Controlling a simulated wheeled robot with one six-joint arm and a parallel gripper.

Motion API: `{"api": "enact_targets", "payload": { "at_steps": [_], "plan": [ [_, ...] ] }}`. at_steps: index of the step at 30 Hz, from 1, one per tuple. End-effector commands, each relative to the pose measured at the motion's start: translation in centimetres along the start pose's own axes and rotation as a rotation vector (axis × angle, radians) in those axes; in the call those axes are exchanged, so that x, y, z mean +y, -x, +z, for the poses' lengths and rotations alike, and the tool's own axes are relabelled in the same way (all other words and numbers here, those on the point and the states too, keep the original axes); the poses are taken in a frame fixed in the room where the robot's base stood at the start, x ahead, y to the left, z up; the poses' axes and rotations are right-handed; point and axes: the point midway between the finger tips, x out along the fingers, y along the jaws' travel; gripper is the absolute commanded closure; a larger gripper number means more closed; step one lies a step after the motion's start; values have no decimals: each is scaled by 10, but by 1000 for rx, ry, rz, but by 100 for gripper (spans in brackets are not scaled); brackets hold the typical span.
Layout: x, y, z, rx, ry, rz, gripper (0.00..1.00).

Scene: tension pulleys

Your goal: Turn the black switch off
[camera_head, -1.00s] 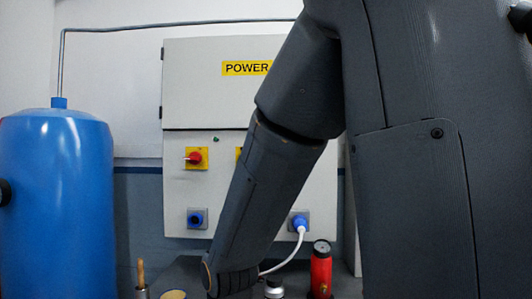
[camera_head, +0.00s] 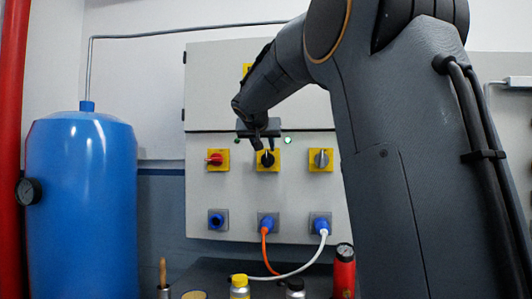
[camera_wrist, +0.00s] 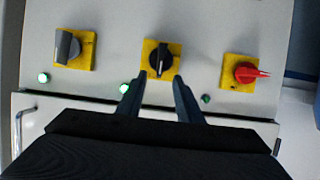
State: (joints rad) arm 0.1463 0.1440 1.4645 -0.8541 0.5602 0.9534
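The black switch (camera_head: 267,159) is the middle of three rotary switches on the panel, on a yellow plate. It also shows in the wrist view (camera_wrist: 161,60), its knob roughly upright. A lit green lamp (camera_wrist: 124,88) sits beside it, just outside one finger. My gripper (camera_head: 264,147) is right in front of the switch and partly covers it in the head view. In the wrist view, my gripper (camera_wrist: 157,82) is open, its two fingers spread with their tips at either side of the knob's near end. I cannot tell whether they touch it.
A red switch (camera_head: 216,159) and a grey switch (camera_head: 320,159) flank the black one. Below are blue sockets, two with an orange cable (camera_head: 264,246) and a white cable (camera_head: 322,245). A blue tank (camera_head: 82,200) stands left. Bottles stand on a dark surface below.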

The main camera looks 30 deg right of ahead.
Motion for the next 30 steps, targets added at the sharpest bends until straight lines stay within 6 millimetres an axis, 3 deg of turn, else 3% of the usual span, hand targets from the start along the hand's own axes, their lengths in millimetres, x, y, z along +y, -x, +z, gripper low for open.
{"api": "enact_targets", "payload": {
  "at_steps": [10, 22, 23, 28, 30],
  "plan": [
    [0, -48, 0, -3, 1, 0, 67],
    [0, -58, 1, -2, 1, -1, 67],
    [0, -58, 1, -2, 1, -1, 69],
    [0, -58, 1, -2, 1, -1, 98],
    [0, -58, 1, -2, 1, -1, 100]
  ]
}}
